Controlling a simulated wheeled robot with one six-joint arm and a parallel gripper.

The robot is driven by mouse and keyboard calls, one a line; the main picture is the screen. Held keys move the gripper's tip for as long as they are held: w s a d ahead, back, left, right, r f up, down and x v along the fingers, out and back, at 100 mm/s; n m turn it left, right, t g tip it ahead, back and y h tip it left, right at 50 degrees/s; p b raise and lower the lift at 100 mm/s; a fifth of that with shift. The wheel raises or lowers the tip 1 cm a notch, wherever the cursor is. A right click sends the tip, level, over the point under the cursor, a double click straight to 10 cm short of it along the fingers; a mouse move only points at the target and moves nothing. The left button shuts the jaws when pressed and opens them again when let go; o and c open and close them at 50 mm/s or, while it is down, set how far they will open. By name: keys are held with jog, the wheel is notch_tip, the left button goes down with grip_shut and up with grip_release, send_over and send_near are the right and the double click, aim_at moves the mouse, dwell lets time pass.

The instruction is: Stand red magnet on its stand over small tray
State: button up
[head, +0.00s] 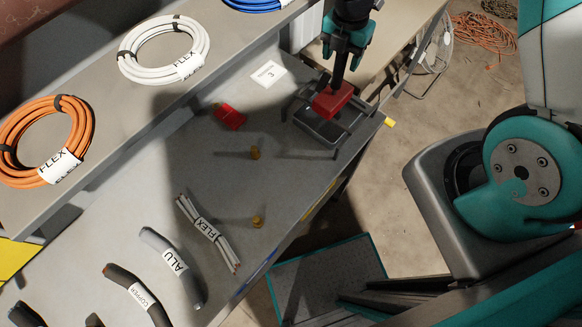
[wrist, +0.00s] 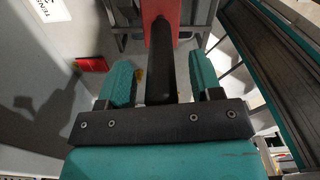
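The red magnet (head: 333,99) is a red block with an upright black handle (head: 338,70). It sits at the top of a dark-framed stand (head: 300,97) over the small grey tray (head: 318,126), at the bench's far end. My gripper (head: 343,48) is above it, with its teal fingers on either side of the handle. In the wrist view, my gripper (wrist: 160,78) shows gaps between both fingers and the black handle (wrist: 160,50). The red block (wrist: 161,10) is partly cut off at the top there. Its contact with the stand is hard to see.
Labelled cable pieces (head: 208,232) lie nearer. A raised shelf (head: 110,90) with cable coils runs along the left.

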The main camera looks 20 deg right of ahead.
notch_tip(320, 180, up, 18)
jog(key=b, duration=0.3)
jog(key=shift+f+b, duration=0.25)
jog(key=shift+b, duration=0.1)
jog(key=s+a+m+y+b, duration=0.1)
jog(key=s+a+m, duration=0.3)
jog(key=s+m, duration=0.2)
jog(key=s+a+f+m+y+b, duration=0.1)
jog(key=s+a+m+b, duration=0.1)
jog(key=s+a+m, duration=0.2)
jog(key=s+a+f+m+y+b, duration=0.1)
jog(key=s+a+m, duration=0.3)
jog(key=s+m, duration=0.5)
jog(key=shift+s+y+b, duration=0.5)
jog(key=shift+s+y, duration=0.1)
jog(key=shift+s, duration=0.65)
jog(key=shift+a, duration=0.1)
